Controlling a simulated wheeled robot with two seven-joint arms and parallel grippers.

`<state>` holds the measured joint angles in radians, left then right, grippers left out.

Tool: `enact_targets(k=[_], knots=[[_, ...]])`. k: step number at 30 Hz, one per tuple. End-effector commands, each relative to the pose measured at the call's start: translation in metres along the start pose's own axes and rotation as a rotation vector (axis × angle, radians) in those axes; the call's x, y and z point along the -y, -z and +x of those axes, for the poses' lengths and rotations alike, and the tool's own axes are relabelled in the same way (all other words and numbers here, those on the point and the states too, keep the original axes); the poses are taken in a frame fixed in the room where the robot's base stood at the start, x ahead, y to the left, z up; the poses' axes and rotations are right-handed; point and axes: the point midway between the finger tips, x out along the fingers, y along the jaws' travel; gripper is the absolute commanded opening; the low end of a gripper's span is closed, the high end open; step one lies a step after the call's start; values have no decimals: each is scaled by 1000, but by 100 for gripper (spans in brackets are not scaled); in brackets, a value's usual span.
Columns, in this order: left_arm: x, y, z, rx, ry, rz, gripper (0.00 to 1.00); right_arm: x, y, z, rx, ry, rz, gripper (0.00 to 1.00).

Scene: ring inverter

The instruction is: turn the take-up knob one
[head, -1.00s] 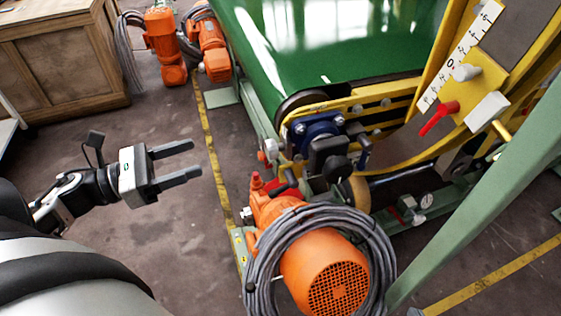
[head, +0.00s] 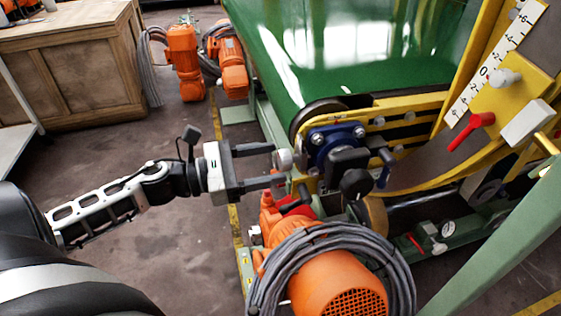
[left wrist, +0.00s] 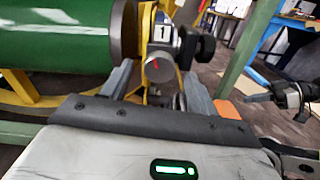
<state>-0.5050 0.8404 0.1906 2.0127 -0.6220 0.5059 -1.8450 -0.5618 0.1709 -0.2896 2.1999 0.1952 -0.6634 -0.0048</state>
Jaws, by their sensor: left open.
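The take-up knob (head: 286,160) is a small grey round knob at the left end of the yellow frame, beside the blue bearing block. In the left wrist view the knob (left wrist: 159,69) shows its round face with a red mark, below a white label (left wrist: 162,33) reading 1. My left gripper (head: 277,164) is open, pointing at the knob. In the left wrist view its fingers (left wrist: 157,75) stand on either side of the knob. I cannot tell whether they touch it. A dark device (left wrist: 288,94) at the right of that view looks like my right gripper, its jaws unclear.
An orange motor (head: 335,280) with coiled grey cable lies just below the left gripper. The green belt (head: 350,50) is behind, with the blue bearing block (head: 335,140) and black handle right of the knob. A red lever (head: 470,130) sits further right.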

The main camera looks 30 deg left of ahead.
Motion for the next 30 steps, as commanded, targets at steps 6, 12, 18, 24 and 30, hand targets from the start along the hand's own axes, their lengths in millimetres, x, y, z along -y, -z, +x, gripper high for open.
enact_targets(k=[6,12,18,24,30], knots=[[0,0,25,1,0,2,60,0,1,1,-12,1,0,0],[0,0,30,-1,-1,1,60,1,3,0,-20,2,-1,0],[0,0,30,-1,-1,0,60,2,5,-1,-23,4,-2,0],[0,0,30,-1,-1,0,15,2,4,-1,-20,5,-3,0],[0,0,30,-1,0,-9,15,2,3,-2,-15,6,-3,0]])
